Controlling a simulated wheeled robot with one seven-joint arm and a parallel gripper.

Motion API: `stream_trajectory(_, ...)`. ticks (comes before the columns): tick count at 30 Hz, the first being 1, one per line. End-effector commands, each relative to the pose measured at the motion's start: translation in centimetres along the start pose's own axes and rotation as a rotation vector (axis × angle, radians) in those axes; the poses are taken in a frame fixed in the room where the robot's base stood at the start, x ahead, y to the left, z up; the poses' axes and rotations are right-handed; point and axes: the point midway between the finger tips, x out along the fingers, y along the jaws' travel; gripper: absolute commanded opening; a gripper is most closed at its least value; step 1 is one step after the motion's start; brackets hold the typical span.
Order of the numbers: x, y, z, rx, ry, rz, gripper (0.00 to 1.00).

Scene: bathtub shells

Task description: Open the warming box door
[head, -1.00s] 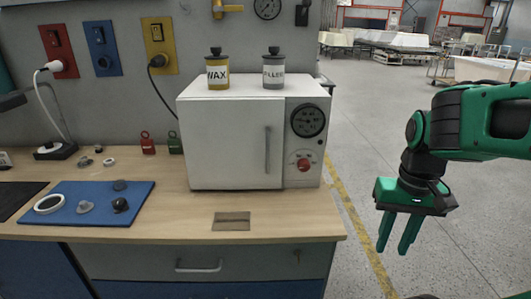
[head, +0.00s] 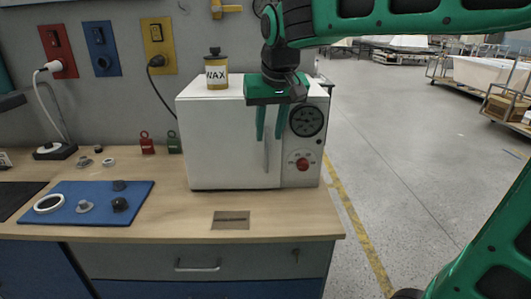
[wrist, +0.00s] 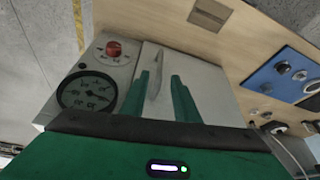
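The white warming box (head: 225,145) stands on the wooden bench with its door closed. Its vertical bar handle (head: 267,152) is at the right side of the door; the handle also shows in the wrist view (wrist: 154,84). My green gripper (head: 270,137) is in front of the upper box, pointing down, its fingers apart. In the wrist view my gripper (wrist: 164,88) has the handle appearing between its two fingers, with nothing gripped. In the head view the fingers overlap the upper end of the handle. I cannot tell the exact depth gap.
A gauge (head: 306,121) and red knob (head: 302,164) sit right of the door. A blue mat (head: 90,196) with small parts lies left. A small plate (head: 231,220) lies on the bench in front.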

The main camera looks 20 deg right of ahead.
Motion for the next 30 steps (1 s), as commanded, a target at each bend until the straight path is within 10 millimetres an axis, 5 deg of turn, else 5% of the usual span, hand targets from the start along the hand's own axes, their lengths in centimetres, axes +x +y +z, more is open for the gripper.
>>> stream_trajectory(12,7.0,0.1,0.1,0.001,-0.004,0.002,0.28)
stream_trajectory(27,8.5,0.0,0.1,0.000,-0.002,0.000,0.28)
stream_trajectory(30,8.5,0.0,0.1,0.000,-0.002,0.000,0.06)
